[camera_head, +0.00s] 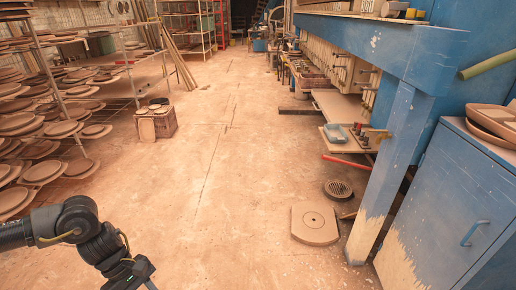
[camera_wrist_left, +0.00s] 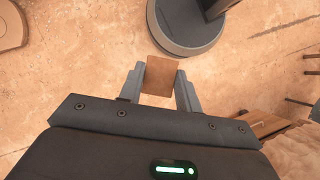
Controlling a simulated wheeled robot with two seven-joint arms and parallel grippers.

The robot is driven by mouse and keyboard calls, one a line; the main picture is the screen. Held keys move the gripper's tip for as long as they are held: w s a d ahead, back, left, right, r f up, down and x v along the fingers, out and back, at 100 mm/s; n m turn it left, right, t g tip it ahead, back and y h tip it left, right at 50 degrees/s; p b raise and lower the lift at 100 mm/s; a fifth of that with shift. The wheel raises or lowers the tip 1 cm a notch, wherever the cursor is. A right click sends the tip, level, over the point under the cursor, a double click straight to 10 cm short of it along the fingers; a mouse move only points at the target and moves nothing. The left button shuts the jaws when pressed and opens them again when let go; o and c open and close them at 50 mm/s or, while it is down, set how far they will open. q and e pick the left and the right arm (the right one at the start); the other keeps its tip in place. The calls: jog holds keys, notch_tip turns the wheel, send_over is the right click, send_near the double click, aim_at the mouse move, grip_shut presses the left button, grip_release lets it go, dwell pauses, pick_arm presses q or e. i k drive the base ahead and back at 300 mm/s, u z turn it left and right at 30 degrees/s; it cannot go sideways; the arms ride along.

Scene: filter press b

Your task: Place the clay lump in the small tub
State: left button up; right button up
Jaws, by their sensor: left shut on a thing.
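A brown, flat-faced block (camera_wrist_left: 160,76), which looks like the clay lump, is between the fingers of my left gripper (camera_wrist_left: 158,80) in the left wrist view. The fingers are shut on its two sides and hold it above the dusty floor. In the head view my left arm comes in at the bottom left, and its fingers and the block are out of the picture. A small pale blue container (camera_head: 335,133) stands on a low board at the right; I cannot tell if it is the small tub. My right gripper is in neither view.
Racks of clay discs (camera_head: 62,130) line the left. A wooden box (camera_head: 158,123) stands on the floor beyond them. A blue post (camera_head: 400,130) and blue cabinet (camera_head: 455,200) stand at the right. A flat slab (camera_head: 314,223) lies near the post. The middle floor is clear.

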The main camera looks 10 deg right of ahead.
aim_at(335, 133)
jog(key=u, duration=0.1)
jog(key=i, duration=1.8)
jog(key=z, duration=0.85)
jog(key=i, duration=0.95)
jog(key=z, duration=1.55)
jog(key=i, duration=0.55)
jog(key=z, duration=0.4)
